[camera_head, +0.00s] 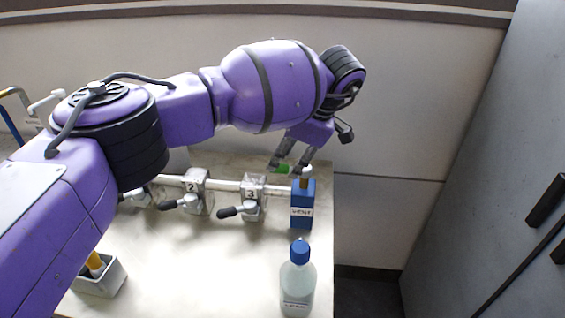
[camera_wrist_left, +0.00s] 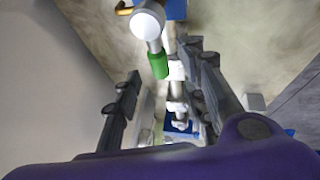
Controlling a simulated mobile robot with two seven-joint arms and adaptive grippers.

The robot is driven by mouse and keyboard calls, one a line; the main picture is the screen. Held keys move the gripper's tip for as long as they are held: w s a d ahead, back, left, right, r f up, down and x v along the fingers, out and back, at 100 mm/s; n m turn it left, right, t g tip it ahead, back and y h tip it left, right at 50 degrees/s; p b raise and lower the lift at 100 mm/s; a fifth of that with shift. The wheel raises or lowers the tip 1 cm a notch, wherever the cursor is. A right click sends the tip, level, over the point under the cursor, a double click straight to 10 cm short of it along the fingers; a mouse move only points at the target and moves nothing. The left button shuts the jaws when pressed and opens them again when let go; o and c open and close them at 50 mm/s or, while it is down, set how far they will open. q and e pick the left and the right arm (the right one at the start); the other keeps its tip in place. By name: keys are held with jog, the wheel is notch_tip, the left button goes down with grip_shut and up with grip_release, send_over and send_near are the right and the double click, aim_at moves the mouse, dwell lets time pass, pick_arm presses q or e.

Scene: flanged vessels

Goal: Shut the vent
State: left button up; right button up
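The vent is a blue block (camera_head: 302,215) with a label at the right end of the white pipe. It has a brass stem, a white round cap (camera_wrist_left: 147,20) and a lever with a green grip (camera_head: 284,169). In the head view the green grip points left from the cap. My left gripper (camera_head: 286,171) reaches down over it with fingers apart on either side. In the left wrist view the green grip (camera_wrist_left: 158,65) lies between the open fingers near their tips; I cannot tell whether either touches it. My right gripper is not in view.
Valves numbered 2 (camera_head: 195,190) and 3 (camera_head: 252,195) with dark handles sit on the pipe left of the vent. A clear bottle with a blue cap (camera_head: 298,280) stands in front of it. A grey bin (camera_head: 102,285) is at front left. The table middle is clear.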

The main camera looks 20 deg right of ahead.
pick_arm(q)
jog(key=v, duration=0.9)
jog(key=shift+f, duration=0.1)
